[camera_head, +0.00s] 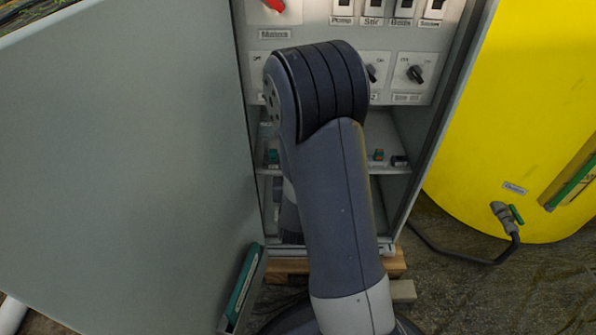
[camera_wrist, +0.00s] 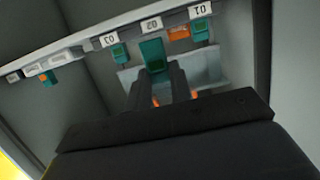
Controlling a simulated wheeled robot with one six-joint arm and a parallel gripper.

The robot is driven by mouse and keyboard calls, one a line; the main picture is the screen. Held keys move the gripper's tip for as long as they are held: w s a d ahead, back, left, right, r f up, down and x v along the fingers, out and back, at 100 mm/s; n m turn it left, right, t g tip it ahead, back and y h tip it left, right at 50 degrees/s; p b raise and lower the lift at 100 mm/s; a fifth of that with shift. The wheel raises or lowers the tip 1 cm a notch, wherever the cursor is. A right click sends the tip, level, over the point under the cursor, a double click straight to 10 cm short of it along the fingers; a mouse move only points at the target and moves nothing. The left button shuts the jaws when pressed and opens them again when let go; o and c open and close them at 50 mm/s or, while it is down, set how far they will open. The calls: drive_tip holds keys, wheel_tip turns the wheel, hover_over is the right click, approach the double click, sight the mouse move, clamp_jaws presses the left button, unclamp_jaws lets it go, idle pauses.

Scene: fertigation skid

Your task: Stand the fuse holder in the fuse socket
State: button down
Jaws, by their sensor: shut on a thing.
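In the wrist view my gripper (camera_wrist: 163,83) reaches into the cabinet, with its two dark fingers close together. A teal block (camera_wrist: 153,55), which looks like the fuse holder, is at the fingertips, and the jaws are shut on it. It is just in front of the rail below the upside-down label 02 (camera_wrist: 155,23). The fuse socket itself cannot be clearly made out; the block and fingers cover that spot. I cannot tell whether the block touches a socket. In the head view my arm hides the gripper and the block.
Teal pieces sit by label 01 (camera_wrist: 201,10) and label 03 (camera_wrist: 109,40), with an orange piece (camera_wrist: 179,32) close beside the held block. Cabinet walls are near on both sides. In the head view the open door (camera_head: 120,150) fills the left and a yellow tank (camera_head: 510,110) the right.

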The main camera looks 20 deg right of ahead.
drive_tip(key=shift+w+r+p+x, duration=0.1)
drive_tip(key=shift+r+p+x, duration=0.25)
drive_tip(key=shift+x, duration=0.95)
drive_tip(key=shift+w+r+p+x, duration=0.1)
drive_tip(key=shift+r+p+x, duration=0.25)
drive_tip(key=shift+x, duration=0.9)
drive_tip(key=shift+r+p+x, duration=0.2)
drive_tip(key=shift+p+x, duration=0.2)
drive_tip(key=shift+x, duration=0.9)
drive_tip(key=shift+d, duration=0.1)
drive_tip(key=shift+f+b, duration=1.05)
drive_tip(key=shift+b, duration=0.15)
drive_tip(key=c, duration=1.2)
unclamp_jaws()
drive_tip(key=p+v, duration=0.1)
drive_tip(key=v, duration=0.9)
drive_tip(key=shift+s+r+p, duration=0.15)
drive_tip(key=shift+s+p, duration=0.15)
drive_tip(key=shift+p, duration=0.1)
